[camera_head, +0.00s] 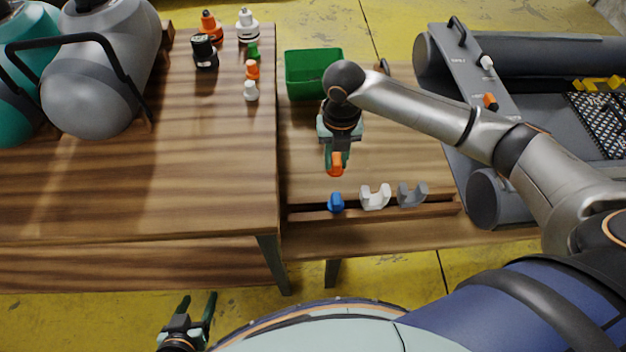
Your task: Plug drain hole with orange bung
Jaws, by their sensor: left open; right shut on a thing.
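My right gripper (337,158) is shut on the orange bung (336,168), which hangs below the fingers above the low wooden bench, just behind the blue piece on the front rail. The fingers hide part of the bung. My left gripper (198,318) is open and empty at the bottom left, low in front of the table. The grey inflatable boat (484,200) lies at the right, with a grey board (466,75) across its end. An orange fitting (490,101) and a white fitting (487,62) are on that board. I cannot make out an open drain hole.
The wooden rail (440,207) carries a blue piece (336,202), a white clip (375,197) and a grey clip (412,195). A green bin (303,75) stands behind. Bottles and grey and teal tanks (98,85) stand on the higher left table (180,170).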

